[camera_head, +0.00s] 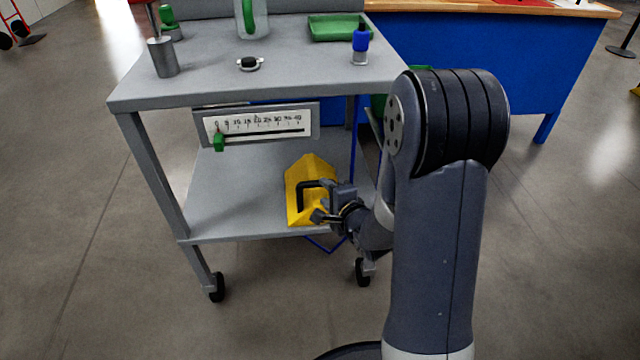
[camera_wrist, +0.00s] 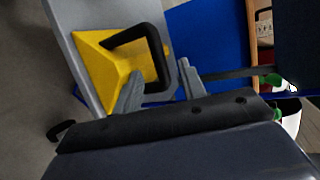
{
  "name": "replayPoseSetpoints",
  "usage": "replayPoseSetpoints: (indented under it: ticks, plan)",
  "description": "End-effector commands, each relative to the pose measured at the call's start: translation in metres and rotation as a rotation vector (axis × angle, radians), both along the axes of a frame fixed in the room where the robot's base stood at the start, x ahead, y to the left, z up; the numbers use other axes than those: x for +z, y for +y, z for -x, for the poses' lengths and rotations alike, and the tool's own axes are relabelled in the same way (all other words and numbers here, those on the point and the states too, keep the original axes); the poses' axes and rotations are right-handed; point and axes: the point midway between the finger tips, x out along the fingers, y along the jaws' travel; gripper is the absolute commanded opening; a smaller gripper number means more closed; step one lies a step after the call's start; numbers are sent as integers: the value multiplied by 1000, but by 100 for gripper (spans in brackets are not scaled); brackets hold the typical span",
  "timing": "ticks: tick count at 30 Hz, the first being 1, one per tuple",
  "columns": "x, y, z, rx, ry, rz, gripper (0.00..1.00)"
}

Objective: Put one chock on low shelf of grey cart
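The yellow chock (camera_head: 302,203) with a black loop handle (camera_head: 305,192) sits on the low shelf (camera_head: 235,205) of the grey cart (camera_head: 155,96), near the shelf's front right part. My gripper (camera_head: 331,204) is at the chock's right side, by the handle. In the wrist view, the chock (camera_wrist: 100,62) and its handle (camera_wrist: 152,50) lie just ahead of my gripper (camera_wrist: 160,87). The two fingers are spread apart, with part of the handle seen between them and a gap towards the right finger. Contact with the handle cannot be told.
A scale panel (camera_head: 256,125) with a green slider hangs under the cart's top, above the shelf. The top holds a grey cylinder (camera_head: 163,58), a green tray (camera_head: 338,28) and a blue-capped item (camera_head: 361,42). A blue workbench (camera_head: 470,60) stands behind. The left part of the low shelf is clear.

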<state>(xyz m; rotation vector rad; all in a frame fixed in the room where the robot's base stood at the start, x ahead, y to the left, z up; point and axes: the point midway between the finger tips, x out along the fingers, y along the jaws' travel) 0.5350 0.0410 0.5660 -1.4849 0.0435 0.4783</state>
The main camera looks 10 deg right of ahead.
Motion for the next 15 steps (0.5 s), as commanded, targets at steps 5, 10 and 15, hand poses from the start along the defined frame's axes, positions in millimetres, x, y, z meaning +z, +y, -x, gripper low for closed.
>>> replayPoseSetpoints:
  ticks: [5, 10, 15]
  plan:
    - [14, -11, 32, -3, 0, 1, 39]
    - [19, -17, 51, -1, 0, 0, 39]
    - [21, -18, 57, 0, -2, -1, 39]
